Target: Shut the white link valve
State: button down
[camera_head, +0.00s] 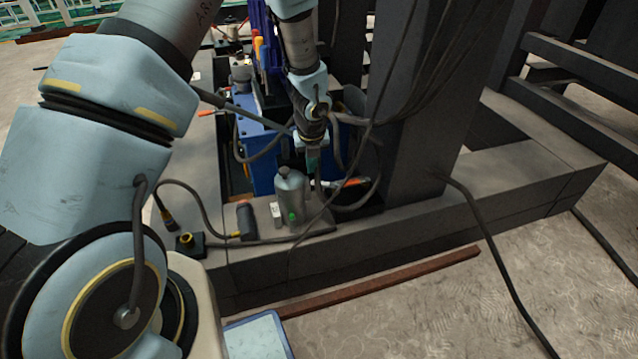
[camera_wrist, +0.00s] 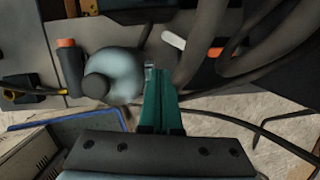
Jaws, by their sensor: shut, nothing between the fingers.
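A short white lever (camera_wrist: 173,40) shows in the wrist view, just above and right of my fingertips; it looks like the white link valve's handle. An orange-tipped piece (camera_wrist: 214,52) lies to its right, partly behind dark hoses. The fingers (camera_wrist: 158,72) appear apart from the lever, though depth is hard to judge. The valve body is hidden.
A grey rounded bottle (camera_head: 289,197) stands close left of my fingers. Thick hoses (camera_wrist: 235,55) crowd the right side. A dark upright column (camera_head: 425,110) stands right of my gripper.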

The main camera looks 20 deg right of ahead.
aim_at(326, 185)
jog(key=f+m+b, duration=0.1)
jog(key=f, duration=0.2)
jog(key=s+f+m, duration=0.1)
jog(key=f, duration=0.2)
jog(key=f+m+b, duration=0.1)
jog(key=f+m, duration=0.1)
jog(key=f, duration=0.1)
jog(key=shift+s+d+f+h+b, duration=0.15)
jog(key=shift+s+f+h+b, duration=0.1)
jog(key=shift+f+h+b, duration=0.1)
jog(key=shift+w+d+f, duration=0.15)
jog(key=shift+w+d, duration=0.8)
jog(key=shift+w, duration=0.3)
jog(key=shift+w+d, duration=0.35)
jog(key=shift+w, duration=0.05)
